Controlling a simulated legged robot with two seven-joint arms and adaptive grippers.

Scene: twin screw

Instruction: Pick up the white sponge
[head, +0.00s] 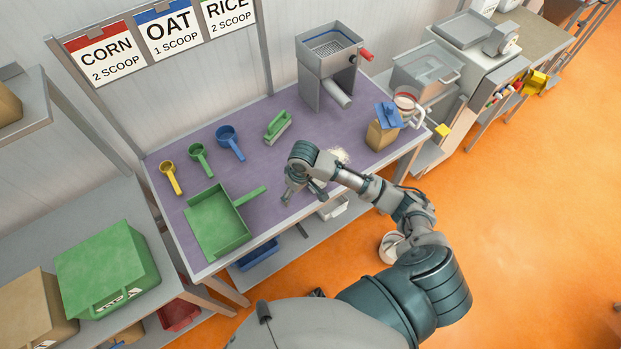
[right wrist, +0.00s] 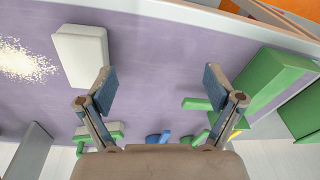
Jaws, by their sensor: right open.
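The white sponge (right wrist: 82,55) is a pale rectangular block lying on the purple table top (right wrist: 165,50) in the right wrist view. It lies beside the left finger in that view, outside the gap between the fingers. In the head view I cannot make it out; my right arm seems to cover it. My right gripper (head: 304,193) is low over the table's front part, and it also shows in the right wrist view (right wrist: 160,88). Its fingers are wide apart with nothing between them. My left gripper is in neither view.
Spilled pale grain (right wrist: 22,62) lies near the sponge. A green dustpan (head: 217,222) sits left of my gripper. A green brush (head: 278,126) and blue (head: 231,142), green (head: 200,160) and yellow (head: 171,178) scoops lie further back. A grey hopper machine (head: 328,62) stands at the back.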

